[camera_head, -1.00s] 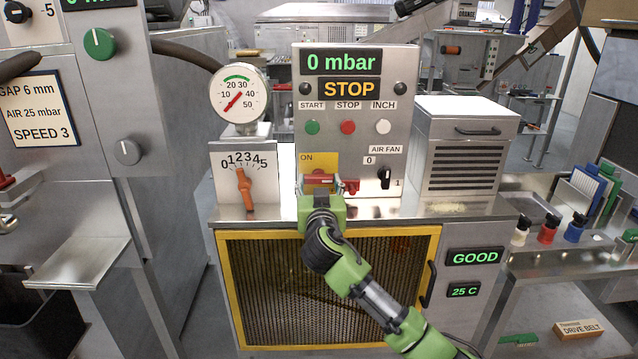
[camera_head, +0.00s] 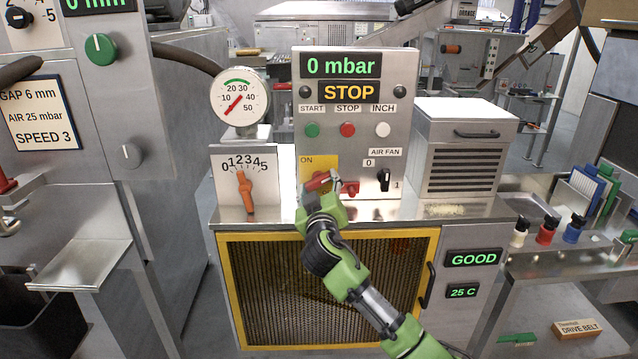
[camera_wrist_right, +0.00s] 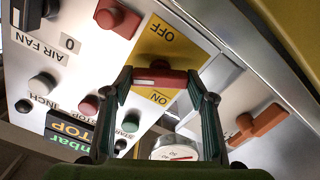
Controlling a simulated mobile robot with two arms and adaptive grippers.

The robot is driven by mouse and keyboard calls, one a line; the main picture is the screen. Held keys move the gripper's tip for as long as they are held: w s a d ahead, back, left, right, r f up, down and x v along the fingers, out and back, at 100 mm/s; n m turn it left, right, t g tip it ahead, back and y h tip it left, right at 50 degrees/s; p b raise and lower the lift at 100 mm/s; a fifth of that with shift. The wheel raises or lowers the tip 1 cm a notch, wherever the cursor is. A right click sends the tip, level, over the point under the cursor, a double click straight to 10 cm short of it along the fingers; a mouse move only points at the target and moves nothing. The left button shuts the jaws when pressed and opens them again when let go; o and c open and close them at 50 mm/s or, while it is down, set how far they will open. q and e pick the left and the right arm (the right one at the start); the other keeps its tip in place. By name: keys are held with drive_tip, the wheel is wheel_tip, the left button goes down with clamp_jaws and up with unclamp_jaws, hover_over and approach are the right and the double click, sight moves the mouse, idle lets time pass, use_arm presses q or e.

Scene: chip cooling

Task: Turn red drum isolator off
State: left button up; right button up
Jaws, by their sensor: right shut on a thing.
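The red drum isolator handle (camera_head: 317,181) sits on a yellow plate (camera_head: 330,162) low on the grey control panel. In the head view it is tilted, its right end higher. The ON label shows at the plate's upper left. My right gripper (camera_head: 323,184) is shut on the handle from the front and hides part of it. In the right wrist view the handle (camera_wrist_right: 160,77) lies between the fingers of the right gripper (camera_wrist_right: 163,82), with ON and OFF labels on either side. My left gripper is not in view.
Close to the right of the isolator are another red knob (camera_head: 350,188) and the black air fan switch (camera_head: 384,180). An orange lever (camera_head: 244,190) is on the left. The panel displays read 0 mbar and STOP (camera_head: 347,92). A yellow-framed mesh guard (camera_head: 270,290) lies below.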

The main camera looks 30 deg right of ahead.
drive_tip(key=n+p, duration=0.3)
drive_tip(key=n, duration=0.3)
drive_tip(key=n+p, duration=0.1)
drive_tip(key=n, duration=0.2)
drive_tip(key=shift+n+p, duration=0.85)
drive_tip(key=shift+n, duration=0.65)
drive_tip(key=shift+f, duration=0.1)
drive_tip(key=o, duration=1.1)
drive_tip(key=v, duration=1.2)
drive_tip(key=shift+s, duration=0.1)
